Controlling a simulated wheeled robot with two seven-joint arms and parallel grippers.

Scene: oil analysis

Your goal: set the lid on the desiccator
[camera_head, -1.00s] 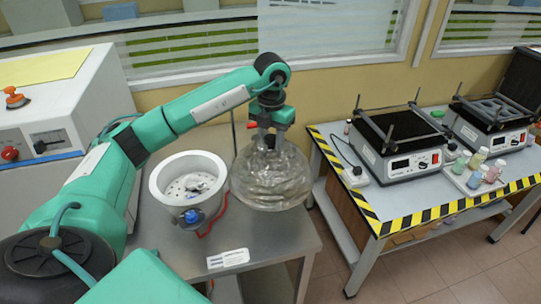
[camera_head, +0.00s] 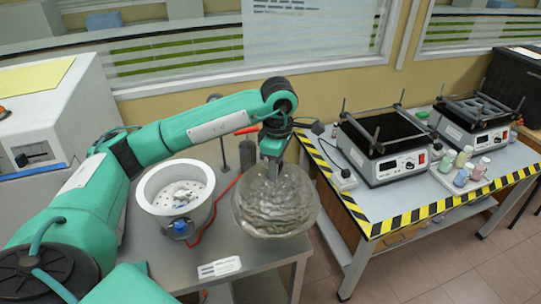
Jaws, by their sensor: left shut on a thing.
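The desiccator (camera_head: 148,204) is a white round bowl with a perforated plate inside and a blue knob on its front. It stands open on the steel table, and something small and pale lies on its plate. My left gripper (camera_head: 272,160) is shut on the top of the clear glass lid (camera_head: 275,208). It holds the lid to the right of the desiccator, apart from it, near the table's right edge. The fingertips are partly hidden by the lid's top. My right gripper is not in view.
A red tube (camera_head: 212,220) runs beside the desiccator. A white label (camera_head: 219,267) lies at the table's front. A bench with striped edges holds a heating device (camera_head: 384,148) and several small bottles (camera_head: 464,157) on the right. A white machine (camera_head: 45,110) stands on the left.

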